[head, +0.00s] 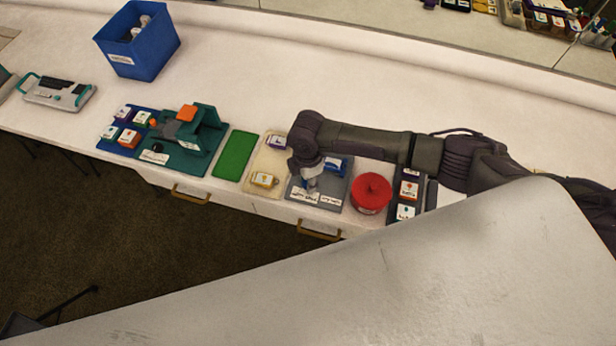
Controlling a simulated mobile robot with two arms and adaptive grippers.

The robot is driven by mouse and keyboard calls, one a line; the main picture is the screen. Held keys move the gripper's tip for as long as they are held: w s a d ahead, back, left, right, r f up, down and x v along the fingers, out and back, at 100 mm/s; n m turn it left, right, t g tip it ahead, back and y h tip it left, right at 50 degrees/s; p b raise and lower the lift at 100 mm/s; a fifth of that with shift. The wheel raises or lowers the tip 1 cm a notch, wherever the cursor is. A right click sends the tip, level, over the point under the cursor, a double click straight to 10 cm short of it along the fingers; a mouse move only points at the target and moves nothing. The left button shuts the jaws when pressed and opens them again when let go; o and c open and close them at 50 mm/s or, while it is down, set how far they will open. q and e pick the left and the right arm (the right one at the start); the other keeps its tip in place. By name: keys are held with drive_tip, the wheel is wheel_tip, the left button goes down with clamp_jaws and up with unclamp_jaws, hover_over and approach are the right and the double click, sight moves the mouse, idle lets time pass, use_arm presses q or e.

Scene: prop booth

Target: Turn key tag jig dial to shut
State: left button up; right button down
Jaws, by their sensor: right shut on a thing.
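A grey plate (333,188) with two small white labels (304,196) along its front edge lies on the white counter, and I take it for the key tag jig. The label words are too small to read. A blue block (336,164) sits at its back right. My right gripper (310,182) points down over the left part of this plate and is shut on a small part there, likely the dial. The dial is mostly hidden by the gripper, so its setting cannot be told. My left gripper is not in view.
A red round lidded container (371,190) stands close right of the plate. A cream tray (256,187) with tagged items is close left, then a green mat (234,154) and a teal fixture (200,150). A blue bin (150,48) stands behind. The counter behind them is mostly clear.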

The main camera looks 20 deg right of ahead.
drive_tip(key=shift+n, duration=1.7)
drive_tip(key=shift+a, duration=0.1)
drive_tip(key=c, duration=0.8)
unclamp_jaws()
drive_tip(key=shift+r, duration=0.1)
wheel_tip(320, 180, up, 12)
